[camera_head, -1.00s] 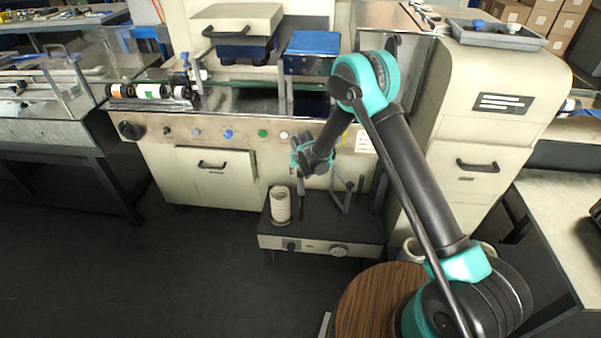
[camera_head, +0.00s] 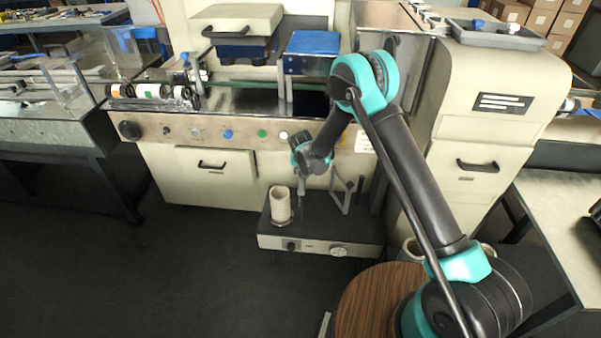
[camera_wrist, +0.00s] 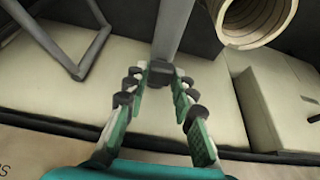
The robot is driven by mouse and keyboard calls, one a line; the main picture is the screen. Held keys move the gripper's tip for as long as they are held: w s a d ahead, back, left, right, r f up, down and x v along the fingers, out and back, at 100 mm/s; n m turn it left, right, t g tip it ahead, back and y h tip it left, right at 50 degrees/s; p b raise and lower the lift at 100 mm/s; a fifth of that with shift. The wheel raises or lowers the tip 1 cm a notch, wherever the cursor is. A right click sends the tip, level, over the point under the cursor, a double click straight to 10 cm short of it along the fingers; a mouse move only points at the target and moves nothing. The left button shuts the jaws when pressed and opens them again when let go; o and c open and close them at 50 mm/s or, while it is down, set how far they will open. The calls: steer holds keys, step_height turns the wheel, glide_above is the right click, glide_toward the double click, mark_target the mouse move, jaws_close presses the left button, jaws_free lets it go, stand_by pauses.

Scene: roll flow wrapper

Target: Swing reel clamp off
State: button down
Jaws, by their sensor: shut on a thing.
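The reel clamp appears as a grey metal bar (camera_wrist: 174,28) in the wrist view, with a dark block at its near end. My gripper (camera_wrist: 160,82) is shut on that end, with its green-padded fingers on either side. A cream hollow reel (camera_wrist: 255,18) is beside the bar at the upper right, apart from my fingers. In the head view, my gripper (camera_head: 301,183) is low over the dark-topped unit, just right of the upright cream reel (camera_head: 281,206). The reel's open top is visible. The clamp is too small there to make out clearly.
A bent metal bracket (camera_head: 345,193) stands right of my gripper and also shows in the wrist view (camera_wrist: 78,62). The low unit has knobs on its front panel (camera_head: 310,245). The wrapper's cream cabinet (camera_head: 218,178) is behind. Open floor (camera_head: 150,275) is to the left.

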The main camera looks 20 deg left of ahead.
steer(key=shift+w+d+m+h, duration=0.1)
steer(key=shift+d+m+h, duration=0.3)
steer(key=shift+m, duration=0.5)
steer(key=shift+d, duration=0.1)
steer(key=c, duration=1.2)
jaws_free()
steer(key=v, duration=1.2)
steer(key=shift+d, duration=0.1)
